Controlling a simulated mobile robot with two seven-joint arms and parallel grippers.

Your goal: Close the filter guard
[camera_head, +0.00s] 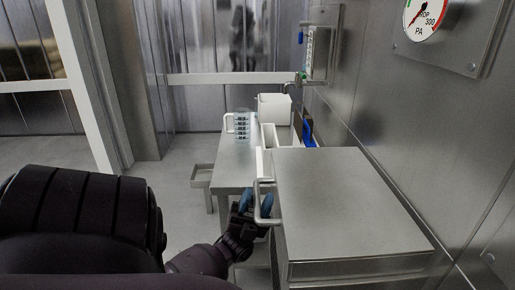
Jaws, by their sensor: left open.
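A steel cabinet-like box (345,195) with a flat top stands at the right; I take it to be the filter guard's housing, but cannot be sure. A grey bar handle (257,203) sticks out from its left side. My left gripper (256,203), with blue fingertips, is open at this handle. The bar appears to lie between the two fingertips; whether they touch it I cannot tell. The face of the box below the handle is mostly hidden, so I cannot see how far any guard stands open. My right gripper is out of view.
A steel table (236,165) behind the gripper carries a clear measuring jug (240,124) and a white container (273,107). A blue item (308,134) is near the right wall. A pressure gauge (425,15) is on that wall. The floor at left is clear.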

